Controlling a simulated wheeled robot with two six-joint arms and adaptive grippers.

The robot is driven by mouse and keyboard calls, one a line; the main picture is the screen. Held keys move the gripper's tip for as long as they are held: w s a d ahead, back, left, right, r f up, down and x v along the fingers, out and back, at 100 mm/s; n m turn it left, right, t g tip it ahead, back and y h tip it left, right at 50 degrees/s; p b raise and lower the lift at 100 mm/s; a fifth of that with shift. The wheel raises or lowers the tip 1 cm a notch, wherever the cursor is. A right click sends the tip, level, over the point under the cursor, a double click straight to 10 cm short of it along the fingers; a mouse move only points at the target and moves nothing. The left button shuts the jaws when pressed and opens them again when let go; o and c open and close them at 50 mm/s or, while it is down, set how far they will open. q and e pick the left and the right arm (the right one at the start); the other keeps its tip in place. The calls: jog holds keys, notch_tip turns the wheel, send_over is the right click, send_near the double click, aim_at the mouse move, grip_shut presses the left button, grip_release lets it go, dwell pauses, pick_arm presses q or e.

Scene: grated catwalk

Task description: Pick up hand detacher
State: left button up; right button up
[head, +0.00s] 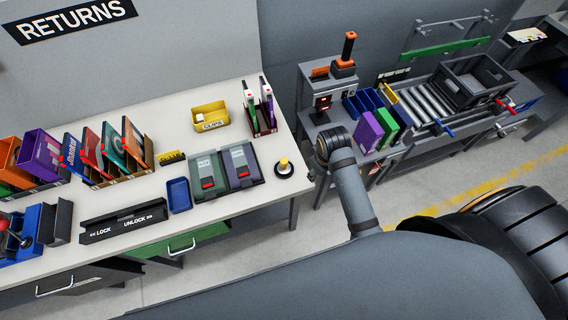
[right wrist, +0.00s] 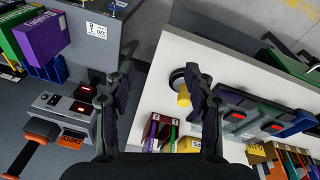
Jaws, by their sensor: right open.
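A small upright piece with a yellow top on a round black base (head: 284,167) stands at the right end of the white counter; it looks like the hand detacher, though I cannot be sure. In the right wrist view its yellow part (right wrist: 184,96) shows just left of the right-hand finger. My right gripper (right wrist: 160,98) is open with nothing between its fingers, over the gap between the counter and the grey station. In the head view my right arm ends right of the piece, its fingers hidden. My left gripper is not in view.
The white counter (head: 238,113) holds green and dark cases (head: 208,175), a blue tray (head: 179,194), a yellow bin (head: 210,116) and upright cases. A grey station (head: 318,122) with an orange-handled device (head: 346,52) and roller conveyor stands to the right.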

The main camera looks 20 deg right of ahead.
jog(key=w+a+n+g, duration=0.1)
jog(key=w+a+n, duration=0.25)
jog(key=w, duration=0.35)
jog(key=r+n+g, duration=0.1)
jog(key=n, duration=0.1)
send_over(284, 160)
jog(key=shift+w+d+r+y, duration=0.1)
jog(key=shift+w+r+y, duration=0.1)
jog(key=shift+y, duration=0.2)
jog(key=f, duration=0.5)
jog(key=shift+s+d, duration=0.1)
jog(key=shift+s, duration=0.1)
jog(key=shift+f, duration=0.55)
jog(key=f+b, duration=0.1)
jog(key=f, duration=0.1)
jog(key=f+b, duration=0.2)
jog(key=shift+a+f, duration=0.2)
jog(key=shift+f, duration=0.15)
jog(key=shift+r, duration=0.15)
grip_shut()
